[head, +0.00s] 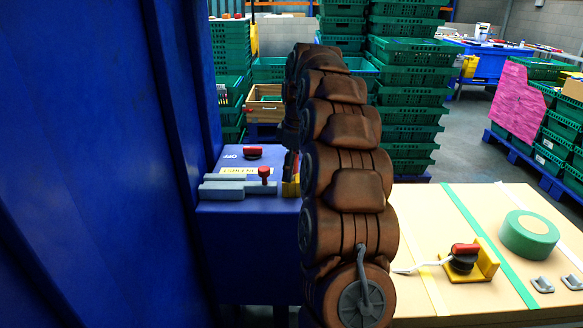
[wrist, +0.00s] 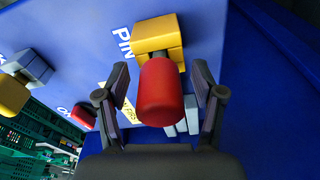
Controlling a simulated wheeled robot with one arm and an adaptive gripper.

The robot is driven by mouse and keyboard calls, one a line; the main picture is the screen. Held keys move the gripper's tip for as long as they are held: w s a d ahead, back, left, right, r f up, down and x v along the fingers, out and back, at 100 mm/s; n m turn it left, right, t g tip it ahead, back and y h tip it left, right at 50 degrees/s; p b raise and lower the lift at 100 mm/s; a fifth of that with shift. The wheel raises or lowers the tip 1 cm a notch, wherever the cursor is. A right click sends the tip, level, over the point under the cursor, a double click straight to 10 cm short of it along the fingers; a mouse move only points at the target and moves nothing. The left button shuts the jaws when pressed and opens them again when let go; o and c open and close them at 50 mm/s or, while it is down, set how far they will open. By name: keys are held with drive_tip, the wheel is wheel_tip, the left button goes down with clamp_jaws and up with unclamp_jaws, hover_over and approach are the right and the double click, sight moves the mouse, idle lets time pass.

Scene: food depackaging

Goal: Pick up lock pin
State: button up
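The lock pin (wrist: 160,92) shows in the wrist view as a red, rounded handle in front of a yellow block (wrist: 158,30) on the blue panel beside the word "PIN". My gripper (wrist: 161,76) is open, with one finger on each side of the red handle. Gaps show between the handle and both fingers. In the head view my brown arm hides most of my gripper and the handle; a sliver of yellow (head: 291,187) shows beside the arm.
A red knob (head: 264,172) stands by grey blocks (head: 225,188) on the blue unit (head: 240,215); another red knob (head: 252,153) is near "OFF". A cardboard-coloured top (head: 415,285) holds a green tape roll (head: 529,234) and a red-and-black part (head: 464,258). Green crates (head: 408,95) stand behind.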

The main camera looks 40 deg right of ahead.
clamp_jaws()
idle(0.4)
drive_tip(key=shift+r, duration=0.1)
